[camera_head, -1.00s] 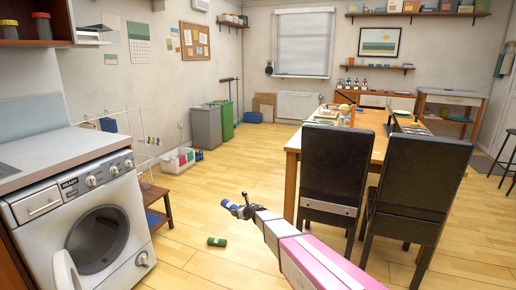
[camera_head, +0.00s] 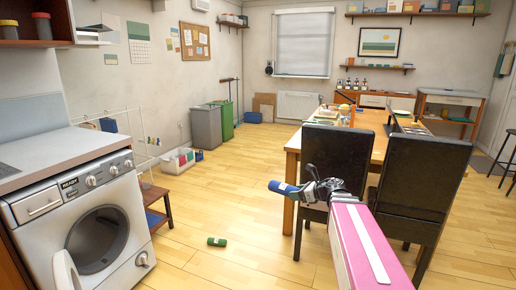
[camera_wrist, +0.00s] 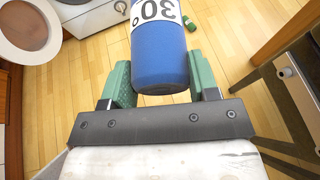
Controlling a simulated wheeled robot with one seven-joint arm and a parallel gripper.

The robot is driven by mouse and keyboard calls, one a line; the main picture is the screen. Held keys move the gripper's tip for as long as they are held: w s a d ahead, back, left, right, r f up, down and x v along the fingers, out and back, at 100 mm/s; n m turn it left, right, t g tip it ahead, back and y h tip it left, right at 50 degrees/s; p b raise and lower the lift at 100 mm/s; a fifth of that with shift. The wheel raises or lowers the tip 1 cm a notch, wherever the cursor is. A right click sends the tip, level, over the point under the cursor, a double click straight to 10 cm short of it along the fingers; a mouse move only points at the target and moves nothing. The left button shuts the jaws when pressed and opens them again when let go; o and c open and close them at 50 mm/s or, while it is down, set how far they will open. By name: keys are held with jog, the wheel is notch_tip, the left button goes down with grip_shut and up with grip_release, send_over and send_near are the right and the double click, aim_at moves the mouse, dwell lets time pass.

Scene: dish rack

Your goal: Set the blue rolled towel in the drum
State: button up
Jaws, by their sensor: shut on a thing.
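The blue rolled towel (camera_head: 284,188) is held out to the left of my gripper (camera_head: 308,191), beside the table's near corner. In the wrist view the towel (camera_wrist: 160,60) sits between the two green fingers of my gripper (camera_wrist: 158,82), with a white band marked "30" on it. My gripper is shut on it. The washing machine (camera_head: 122,190) stands at the left with its round door (camera_head: 67,270) swung open. Its drum (camera_head: 97,240) is dark inside and looks empty. In the wrist view the open door (camera_wrist: 28,28) shows at the upper left.
A green roll (camera_head: 217,242) lies on the floor between the washer and my arm. A low wooden rack (camera_head: 158,205) stands right of the washer. The table (camera_head: 292,160) and two dark chairs (camera_head: 335,165) are at the right.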

jog(key=s+d+r, duration=0.2)
jog(key=s, duration=0.3)
jog(key=w+a+f, duration=0.1)
jog(key=w, duration=0.1)
jog(key=w+a+f, duration=0.1)
jog(key=w, duration=0.2)
jog(key=w+a+f, duration=0.1)
jog(key=w, duration=0.2)
jog(key=shift+w+a+f, duration=0.15)
jog(key=shift+a, duration=0.05)
jog(key=w+a+f, duration=1.2)
jog(key=w+a, duration=0.1)
jog(key=w, duration=0.3)
jog(key=w+a+f+m+t+h, duration=0.1)
jog(key=w+a+f, duration=0.3)
jog(key=a+f, duration=0.35)
jog(key=w+a+f+m+t+h, duration=0.1)
jog(key=w+a+f, duration=0.3)
jog(key=a+f, duration=1.05)
jog(key=f, duration=0.4)
jog(key=a+f, duration=0.8)
jog(key=f, duration=0.4)
jog(key=a+f+m, duration=0.1)
jog(key=a+f, duration=0.7)
jog(key=f, duration=0.4)
jog(key=shift+s+t+h, duration=0.3)
jog(key=shift+t, duration=0.1)
